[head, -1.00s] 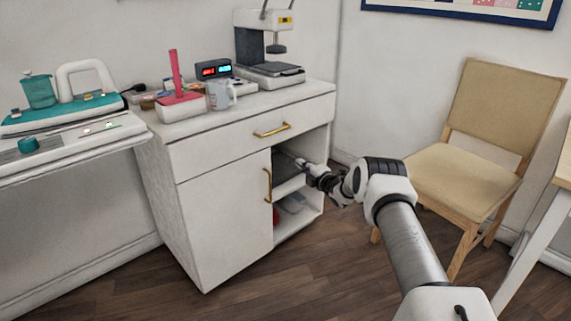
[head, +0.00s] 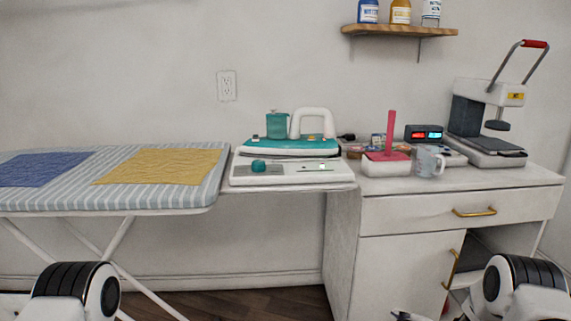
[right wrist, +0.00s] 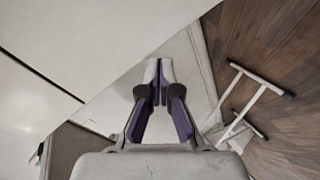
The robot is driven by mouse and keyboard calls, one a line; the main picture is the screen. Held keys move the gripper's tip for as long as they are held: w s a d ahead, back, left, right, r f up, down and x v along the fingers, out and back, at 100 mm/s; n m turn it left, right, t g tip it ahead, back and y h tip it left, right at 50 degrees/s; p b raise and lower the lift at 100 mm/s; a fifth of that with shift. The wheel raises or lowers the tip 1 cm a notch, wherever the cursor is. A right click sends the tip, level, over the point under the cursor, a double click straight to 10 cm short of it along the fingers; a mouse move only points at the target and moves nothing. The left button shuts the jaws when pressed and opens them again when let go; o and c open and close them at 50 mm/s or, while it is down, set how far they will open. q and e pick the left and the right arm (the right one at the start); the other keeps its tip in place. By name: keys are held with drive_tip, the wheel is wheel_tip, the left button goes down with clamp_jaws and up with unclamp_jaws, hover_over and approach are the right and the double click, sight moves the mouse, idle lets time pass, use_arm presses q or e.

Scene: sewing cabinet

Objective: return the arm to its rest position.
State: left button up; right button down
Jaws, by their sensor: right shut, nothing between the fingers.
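My right gripper (right wrist: 160,78) is shut and empty in the right wrist view, its fingertips together in front of pale panels. In the head view only a small part of it (head: 402,315) shows at the bottom edge, in front of the white cabinet (head: 395,270). A link of my right arm (head: 510,285) shows at the bottom right, and a link of my left arm (head: 75,290) at the bottom left. My left gripper is out of view. The cabinet's drawer (head: 420,212) is shut, and a dark opening (head: 485,240) shows at its right.
An ironing board (head: 200,190) with blue and yellow cloths stands at the left. In the right wrist view white metal legs (right wrist: 240,100) stand on the wood floor.

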drive_tip(key=s+a+f+m+g, duration=0.2)
drive_tip(key=s+a+f+g, duration=0.15)
drive_tip(key=s+a, duration=0.45)
drive_tip(key=s+a+f+m+g, duration=0.25)
drive_tip(key=s+a+f, duration=0.2)
drive_tip(key=s, duration=0.65)
drive_tip(key=s+m+g+h, duration=0.2)
drive_tip(key=s+m+g, duration=0.55)
drive_tip(key=s, duration=1.75)
use_arm(q)
wheel_tip(320, 180, up, 25)
drive_tip(key=p, duration=2.5)
use_arm(e)
wheel_tip(320, 180, up, 26)
drive_tip(key=m, duration=0.3)
drive_tip(key=shift+s+d+f+t, duration=0.15)
drive_tip(key=shift+s+d+t, duration=0.1)
drive_tip(key=shift+d+t, duration=0.1)
use_arm(q)
drive_tip(key=shift+o, duration=0.4)
drive_tip(key=shift+r, duration=0.15)
